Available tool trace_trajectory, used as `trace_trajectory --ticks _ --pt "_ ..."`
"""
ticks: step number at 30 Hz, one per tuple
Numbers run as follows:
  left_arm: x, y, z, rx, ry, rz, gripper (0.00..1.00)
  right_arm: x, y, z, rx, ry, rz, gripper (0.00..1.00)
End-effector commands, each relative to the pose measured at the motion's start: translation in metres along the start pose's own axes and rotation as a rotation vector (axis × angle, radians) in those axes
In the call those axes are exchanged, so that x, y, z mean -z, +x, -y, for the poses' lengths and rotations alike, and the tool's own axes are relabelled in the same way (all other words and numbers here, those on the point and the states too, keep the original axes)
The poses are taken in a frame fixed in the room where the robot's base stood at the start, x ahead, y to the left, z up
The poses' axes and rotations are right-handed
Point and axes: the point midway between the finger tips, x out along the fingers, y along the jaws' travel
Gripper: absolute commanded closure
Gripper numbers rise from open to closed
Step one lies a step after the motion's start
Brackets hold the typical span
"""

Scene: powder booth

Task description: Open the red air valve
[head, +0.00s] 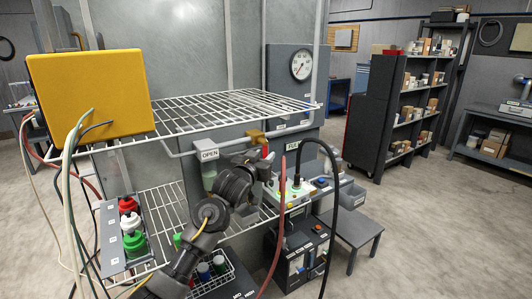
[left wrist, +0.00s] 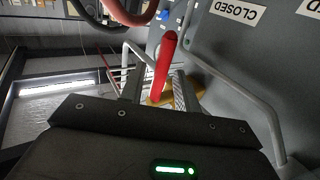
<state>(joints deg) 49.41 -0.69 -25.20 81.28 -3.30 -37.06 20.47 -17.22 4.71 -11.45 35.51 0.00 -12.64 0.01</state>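The red valve handle (left wrist: 164,66) shows in the left wrist view as a long red lever. It lies between the two fingers of my left gripper (left wrist: 158,88), with gaps visible beside it. The brass valve body (left wrist: 156,100) is partly hidden behind the fingers. In the head view the brass valve (head: 257,136) sits on a grey pipe, and a bit of the red handle (head: 265,152) shows below it. My left gripper (head: 263,163) is right at the handle there, mostly hidden by its own wrist. My right gripper is not in view.
An OPEN label (head: 208,154) is left of the valve; a CLOSED label (left wrist: 238,11) shows upside down in the left wrist view. A wire shelf (head: 225,108) is above. Red and black hoses (head: 334,190) hang to the right. A yellow box (head: 92,95) stands on the shelf.

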Motion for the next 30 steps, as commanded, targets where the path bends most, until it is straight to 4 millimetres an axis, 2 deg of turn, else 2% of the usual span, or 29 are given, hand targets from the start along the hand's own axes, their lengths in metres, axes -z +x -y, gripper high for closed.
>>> trace_trajectory --ticks 6,15,17,23,30 --pt "0.0 0.015 0.0 0.001 0.0 0.0 0.68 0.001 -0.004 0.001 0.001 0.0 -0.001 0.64" --pt "-0.001 0.017 0.0 0.0 0.0 0.0 0.68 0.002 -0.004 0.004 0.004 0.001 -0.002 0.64" --pt "-0.001 0.017 0.0 0.0 0.0 0.0 0.73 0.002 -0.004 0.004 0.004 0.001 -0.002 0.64" --pt "-0.001 0.016 0.0 0.0 0.0 0.0 0.99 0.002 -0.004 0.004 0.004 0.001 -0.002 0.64" --pt "-0.001 0.017 -0.003 0.0 0.0 0.0 1.0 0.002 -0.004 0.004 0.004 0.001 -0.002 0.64"
